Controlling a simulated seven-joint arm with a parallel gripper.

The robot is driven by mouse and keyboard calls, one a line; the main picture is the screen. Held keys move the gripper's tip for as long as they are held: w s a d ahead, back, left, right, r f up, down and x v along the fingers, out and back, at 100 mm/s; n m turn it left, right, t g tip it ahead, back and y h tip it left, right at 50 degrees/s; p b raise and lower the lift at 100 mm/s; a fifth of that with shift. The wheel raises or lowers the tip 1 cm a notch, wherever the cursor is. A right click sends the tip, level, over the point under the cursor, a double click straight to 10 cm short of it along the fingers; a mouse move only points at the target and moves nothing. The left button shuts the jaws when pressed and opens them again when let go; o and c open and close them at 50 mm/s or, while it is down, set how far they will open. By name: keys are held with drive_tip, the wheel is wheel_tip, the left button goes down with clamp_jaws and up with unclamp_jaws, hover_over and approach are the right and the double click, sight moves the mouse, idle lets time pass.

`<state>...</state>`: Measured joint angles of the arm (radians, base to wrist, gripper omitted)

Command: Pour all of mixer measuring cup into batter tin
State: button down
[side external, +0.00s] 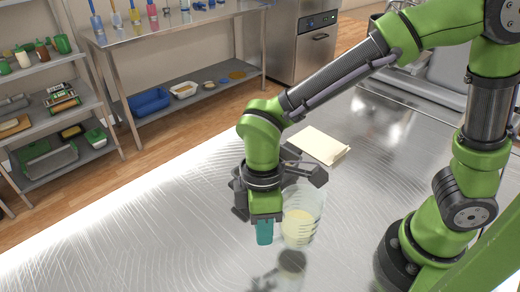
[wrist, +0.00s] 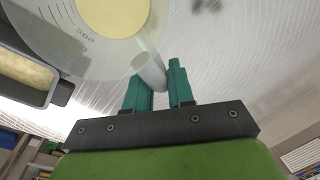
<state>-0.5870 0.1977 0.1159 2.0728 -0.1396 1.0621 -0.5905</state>
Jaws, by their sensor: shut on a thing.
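The mixer measuring cup (side external: 302,217) is clear, with dark graduation marks and pale yellow contents. It is roughly upright beside my gripper (side external: 265,232), seemingly a little above the metal table. In the wrist view the cup (wrist: 84,50) fills the upper left. My gripper's teal fingers (wrist: 160,88) are shut on its pale handle (wrist: 148,70). A rectangular metal-rimmed tin (wrist: 42,97) with cream-coloured contents shows at the left, partly behind the cup; it may be the batter tin. In the side view a flat cream rectangle (side external: 319,144) lies behind the cup; I cannot tell whether it is that tin.
The metal table (side external: 150,232) is clear to the left and front. Shelves (side external: 55,120) and a back bench (side external: 190,28) with bottles and trays stand apart, across the wooden floor. A steel cabinet (side external: 305,45) stands at the back.

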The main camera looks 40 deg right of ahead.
wheel_tip(320, 180, up, 8)
drive_tip(key=shift+w+a+r, duration=0.1)
drive_tip(key=shift+w, duration=0.2)
drive_tip(key=w+a+r+m, duration=0.1)
drive_tip(key=w+a+r, duration=0.1)
drive_tip(key=w, duration=1.2)
drive_tip(key=w+d+f+m, duration=0.2)
drive_tip(key=w+d, duration=0.1)
drive_tip(key=w, duration=1)
drive_tip(key=shift+y, duration=0.3)
drive_tip(key=f, duration=0.5)
drive_tip(key=shift+s+f, duration=0.1)
drive_tip(key=shift+s, duration=0.15)
drive_tip(key=shift+s+d+r+t+y, duration=0.15)
drive_tip(key=shift+r+t+y, duration=0.1)
drive_tip(key=shift+r, duration=0.1)
drive_tip(key=shift+s+d+r+t+y, duration=0.1)
drive_tip(key=shift+d+r+t+y, duration=0.05)
drive_tip(key=shift+r+t, duration=0.15)
drive_tip(key=shift+d+r, duration=0.1)
